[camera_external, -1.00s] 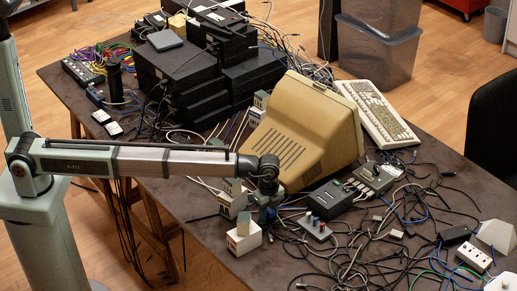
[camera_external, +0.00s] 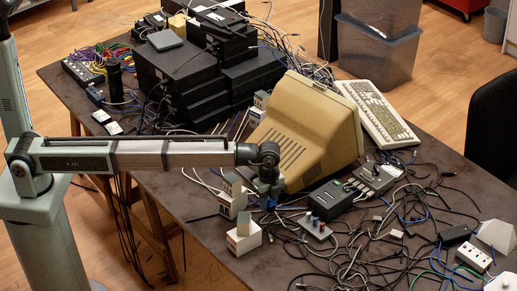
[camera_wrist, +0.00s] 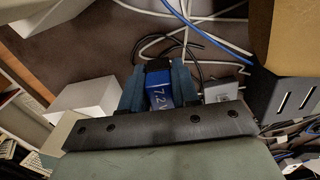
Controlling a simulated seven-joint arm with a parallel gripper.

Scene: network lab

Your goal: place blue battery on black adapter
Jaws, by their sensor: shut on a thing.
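My gripper (camera_external: 268,199) hangs over the near part of the table, in front of the beige monitor. In the wrist view its blue-grey fingers (camera_wrist: 158,90) are shut on the blue battery (camera_wrist: 160,98), which is marked "7.2 V". The battery is hard to make out in the external view. A black box (camera_external: 331,199) lies on the table to the right of the gripper. A smaller black block (camera_external: 455,234) lies farther right beside a white power strip. I cannot tell for certain which of them is the black adapter.
The beige monitor (camera_external: 305,130) stands close behind the gripper. White boxes (camera_external: 244,238) stand to its left and front. Loose cables cover the table's right side. Stacked black devices (camera_external: 190,82) fill the far left.

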